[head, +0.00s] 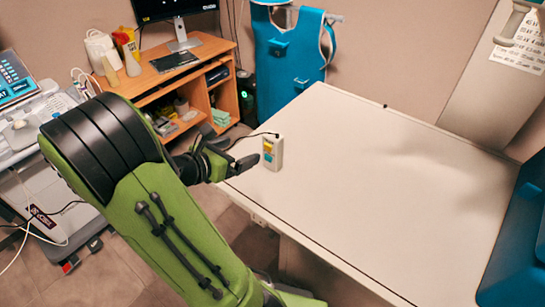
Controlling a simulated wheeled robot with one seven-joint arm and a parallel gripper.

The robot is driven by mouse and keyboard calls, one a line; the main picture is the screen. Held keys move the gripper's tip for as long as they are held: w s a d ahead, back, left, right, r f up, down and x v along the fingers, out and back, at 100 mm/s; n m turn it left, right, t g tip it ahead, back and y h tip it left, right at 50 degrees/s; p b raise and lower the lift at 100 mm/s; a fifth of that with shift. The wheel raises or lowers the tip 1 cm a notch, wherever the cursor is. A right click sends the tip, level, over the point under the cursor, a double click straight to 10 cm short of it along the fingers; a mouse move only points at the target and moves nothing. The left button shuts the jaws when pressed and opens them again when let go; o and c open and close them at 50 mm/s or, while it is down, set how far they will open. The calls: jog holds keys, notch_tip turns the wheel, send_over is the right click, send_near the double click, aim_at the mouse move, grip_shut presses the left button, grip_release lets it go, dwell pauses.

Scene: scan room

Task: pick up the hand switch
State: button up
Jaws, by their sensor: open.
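The hand switch (273,153) is a small pale handheld unit with a yellow and a blue-grey patch on its face. It stands near the left edge of the white table (390,190). A dark cord runs from its top to the left, behind my gripper. My gripper (240,166) is black and open, just left of the hand switch, at the table's left edge. Its fingers point toward the switch and look empty. I cannot tell whether a fingertip touches it. My green arm covers the area to the left and below.
A blue cushion (522,245) is at the right end of the table. A wooden desk (165,75) with a monitor stands at the back left. A blue apron (288,50) hangs behind the table. Medical equipment (25,120) is at far left. The table's middle is clear.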

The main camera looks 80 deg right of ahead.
aim_at(269, 138)
jog(key=b+x, duration=0.2)
jog(key=x, duration=1.2)
jog(key=shift+s+d+f+b, duration=0.1)
jog(key=shift+d+b, duration=0.1)
jog(key=shift+b, duration=0.15)
jog(key=shift+a, duration=0.15)
jog(key=shift+c, duration=0.6)
jog(key=c, duration=1.5)
